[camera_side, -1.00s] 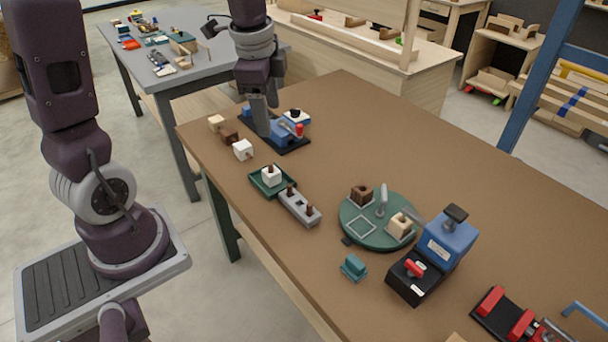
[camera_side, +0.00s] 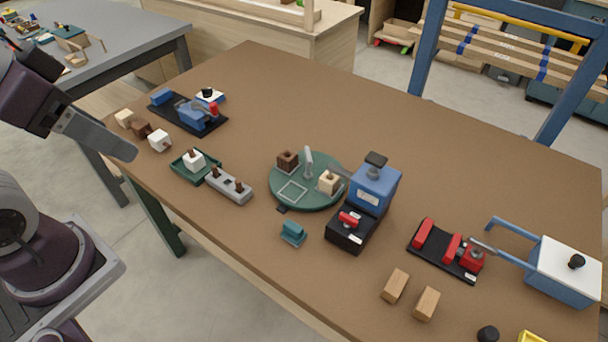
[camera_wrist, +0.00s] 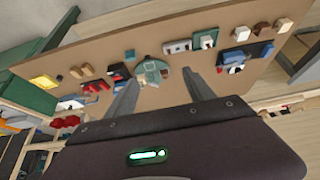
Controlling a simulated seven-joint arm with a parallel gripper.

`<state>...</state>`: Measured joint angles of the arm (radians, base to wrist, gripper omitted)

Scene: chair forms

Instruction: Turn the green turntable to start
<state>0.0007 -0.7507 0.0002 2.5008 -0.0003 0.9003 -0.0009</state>
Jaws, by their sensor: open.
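The green turntable (camera_side: 316,202) is a round disc near the middle of the brown table. It bears a brown block (camera_side: 287,161) at the back left, a cream block (camera_side: 328,182) at the right, an upright grey handle (camera_side: 308,162) and an empty square outline at the front left. A small dark tab (camera_side: 282,209) sits at its front-left rim. The turntable also shows in the wrist view (camera_wrist: 152,72). My gripper (camera_side: 127,150) is at the far left, well away from the turntable. In the wrist view my gripper (camera_wrist: 160,82) has its two fingers apart with nothing held.
A blue and black device (camera_side: 374,190) stands close at the turntable's right. A teal block (camera_side: 293,232) lies in front. A green tray (camera_side: 180,171) and grey peg holder (camera_side: 228,186) lie left. A black-based clamp (camera_side: 190,115) is behind them. Table behind the turntable is clear.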

